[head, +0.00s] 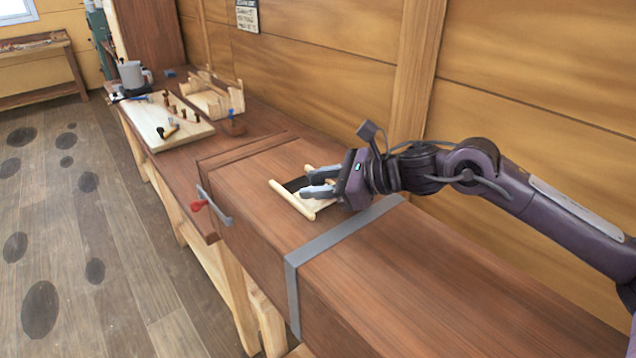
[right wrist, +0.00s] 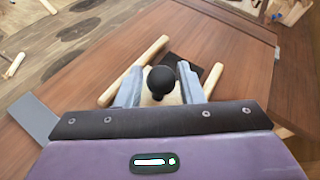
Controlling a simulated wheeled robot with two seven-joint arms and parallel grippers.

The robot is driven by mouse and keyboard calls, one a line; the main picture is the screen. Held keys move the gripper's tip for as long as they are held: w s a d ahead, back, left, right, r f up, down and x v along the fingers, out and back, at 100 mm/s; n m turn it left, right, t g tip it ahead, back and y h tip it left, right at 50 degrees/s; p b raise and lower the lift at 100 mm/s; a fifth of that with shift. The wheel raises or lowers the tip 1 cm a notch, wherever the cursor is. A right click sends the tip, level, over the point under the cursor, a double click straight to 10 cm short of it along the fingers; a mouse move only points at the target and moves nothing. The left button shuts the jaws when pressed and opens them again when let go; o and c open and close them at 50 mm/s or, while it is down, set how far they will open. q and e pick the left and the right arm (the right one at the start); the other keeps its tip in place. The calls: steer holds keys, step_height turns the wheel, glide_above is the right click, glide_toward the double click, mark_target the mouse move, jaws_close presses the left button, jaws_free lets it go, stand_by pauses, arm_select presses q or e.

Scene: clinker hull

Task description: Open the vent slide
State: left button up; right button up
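The vent slide is a pale wooden panel with a round black knob (right wrist: 161,80), between two light wooden rails on the brown planked hull. The near rail (head: 291,200) shows in the head view. A dark patch of opening (head: 296,184) shows between the rails, beyond the panel. My right gripper (head: 318,182) is low over the vent, its fingers apart on either side of the knob. In the right wrist view, narrow gaps seem to show between knob and fingers. The gripper hides much of the panel in the head view. My left gripper is out of view.
A grey metal strap (head: 335,238) crosses the hull nearer than the vent. A grey lever with a red knob (head: 199,205) is on the hull's left side. A board with pegs (head: 165,132) and a wooden frame lie on the far bench. The wooden wall stands to the right.

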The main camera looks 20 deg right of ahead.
steer(key=shift+d, duration=0.1)
steer(key=shift+s+d, duration=0.2)
steer(key=shift+d, duration=0.05)
steer(key=b+v, duration=0.3)
steer(key=v, duration=0.3)
steer(key=shift+s, duration=0.1)
steer(key=shift+s+d+r, duration=0.25)
steer(key=shift+d+r, duration=0.05)
steer(key=shift+r, duration=0.05)
